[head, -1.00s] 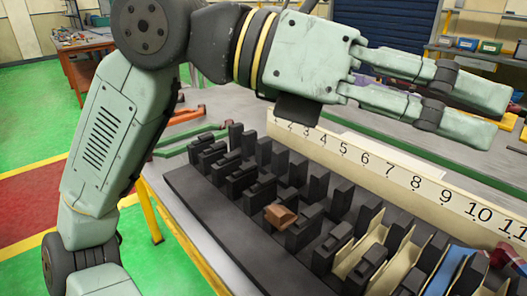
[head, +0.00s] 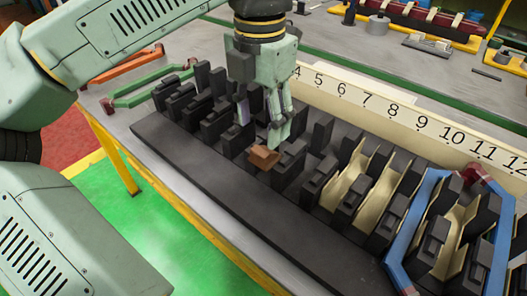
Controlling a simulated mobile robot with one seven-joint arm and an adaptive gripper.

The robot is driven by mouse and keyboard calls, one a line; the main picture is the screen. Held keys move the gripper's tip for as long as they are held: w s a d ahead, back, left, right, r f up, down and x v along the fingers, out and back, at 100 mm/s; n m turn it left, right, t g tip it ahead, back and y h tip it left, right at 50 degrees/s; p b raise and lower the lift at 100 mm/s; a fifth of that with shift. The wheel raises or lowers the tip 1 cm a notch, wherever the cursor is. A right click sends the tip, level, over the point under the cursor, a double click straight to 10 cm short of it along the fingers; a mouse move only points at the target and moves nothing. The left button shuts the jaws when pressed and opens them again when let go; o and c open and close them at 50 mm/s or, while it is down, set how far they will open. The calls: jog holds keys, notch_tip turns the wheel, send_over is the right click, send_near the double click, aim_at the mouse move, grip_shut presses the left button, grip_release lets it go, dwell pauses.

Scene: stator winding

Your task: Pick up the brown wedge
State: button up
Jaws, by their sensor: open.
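The brown wedge (head: 264,157) lies among the black blocks of the stator fixture (head: 187,170), near its front row. My gripper (head: 261,128) points down over the fixture, just behind and above the wedge. Its fingers are apart, with one to the left near a black block and one close behind the wedge. Nothing shows between them. I cannot tell whether a fingertip touches the wedge.
Black upright blocks stand close around the wedge. A white numbered strip (head: 400,112) runs behind them. Cream liners (head: 346,176) and a blue coil (head: 398,236) sit in slots to the right. A green bar (head: 150,90) lies at the back left.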

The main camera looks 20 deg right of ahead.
aim_at(265, 149)
jog(key=shift+s+d+f+p, duration=0.15)
jog(key=shift+f+p, duration=0.3)
jog(key=shift+f, duration=0.85)
jog(key=shift+s+d+f+p, duration=0.15)
jog(key=shift+f+p, duration=0.25)
jog(key=shift+f, duration=0.9)
jog(key=shift+w, duration=0.1)
grip_shut()
notch_tip(265, 149, up, 10)
jog(key=b, duration=0.1)
jog(key=shift+b, duration=0.35)
